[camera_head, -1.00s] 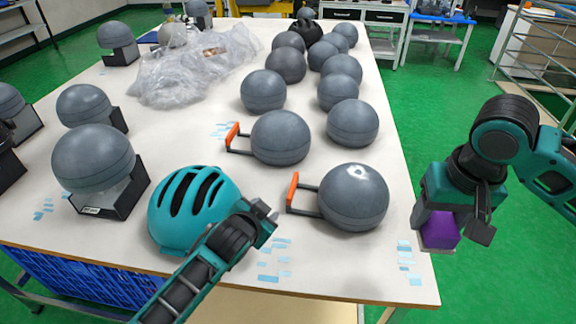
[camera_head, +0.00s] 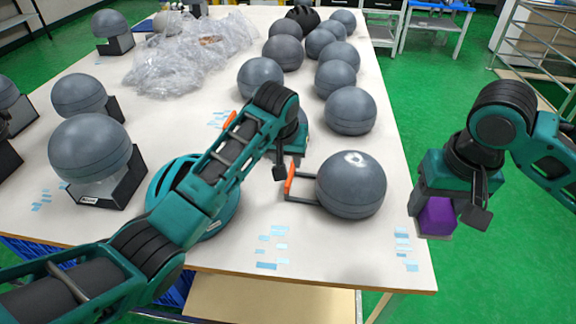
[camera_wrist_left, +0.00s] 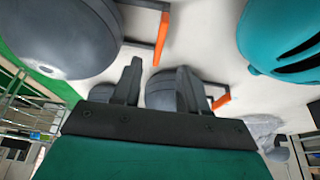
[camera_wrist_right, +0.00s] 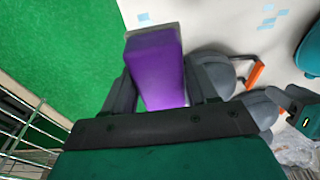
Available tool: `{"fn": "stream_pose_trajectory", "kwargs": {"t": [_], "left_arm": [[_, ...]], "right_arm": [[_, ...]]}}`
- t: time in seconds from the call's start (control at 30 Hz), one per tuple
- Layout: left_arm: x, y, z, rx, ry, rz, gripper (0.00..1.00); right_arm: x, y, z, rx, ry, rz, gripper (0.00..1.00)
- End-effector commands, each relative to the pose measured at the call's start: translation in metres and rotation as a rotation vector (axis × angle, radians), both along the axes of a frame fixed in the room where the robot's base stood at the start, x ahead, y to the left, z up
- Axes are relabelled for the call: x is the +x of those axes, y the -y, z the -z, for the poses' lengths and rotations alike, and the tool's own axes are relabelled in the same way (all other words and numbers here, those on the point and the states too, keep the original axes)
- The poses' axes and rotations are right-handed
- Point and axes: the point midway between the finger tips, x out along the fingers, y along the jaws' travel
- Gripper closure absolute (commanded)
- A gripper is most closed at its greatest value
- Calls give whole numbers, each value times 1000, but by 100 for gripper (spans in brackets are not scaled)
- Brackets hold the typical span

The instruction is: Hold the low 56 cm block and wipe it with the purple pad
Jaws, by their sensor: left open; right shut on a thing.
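Two grey rounded blocks with orange-tipped handles stand on the table; I cannot tell which is the 56 cm one. The nearer block (camera_head: 350,185) is in plain view, its orange handle (camera_head: 290,181) pointing left. The farther block is mostly hidden behind my left arm, with its orange handle end (camera_head: 229,121) showing. My left gripper (camera_head: 289,166) is open and empty, between the two blocks; in the left wrist view, a grey block (camera_wrist_left: 164,92) lies beyond its fingers. My right gripper (camera_head: 446,208) is shut on the purple pad (camera_head: 436,217), right of the table edge; the pad also shows in the right wrist view (camera_wrist_right: 157,75).
A teal helmet (camera_head: 226,212) sits partly under my left arm. Several other grey blocks stand behind and at left, one on a labelled black base (camera_head: 115,195). Clear plastic wrap (camera_head: 180,65) lies farther back. The table front between blue tape pieces is clear.

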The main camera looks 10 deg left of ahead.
Motion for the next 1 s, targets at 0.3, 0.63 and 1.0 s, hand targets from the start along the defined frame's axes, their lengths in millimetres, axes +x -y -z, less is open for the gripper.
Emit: {"fn": "stream_pose_trajectory", "kwargs": {"t": [0.3, 0.63, 1.0], "left_arm": [[19, 1, 48, 2, -2, 0, 57], [34, 3, 84, 1, 0, 1, 57], [41, 3, 100, 0, 1, 1, 57]], "right_arm": [[0, 0, 0, 0, 0, 0, 66], [0, 0, 0, 0, 0, 0, 66], [0, 0, 0, 0, 0, 0, 66]]}}
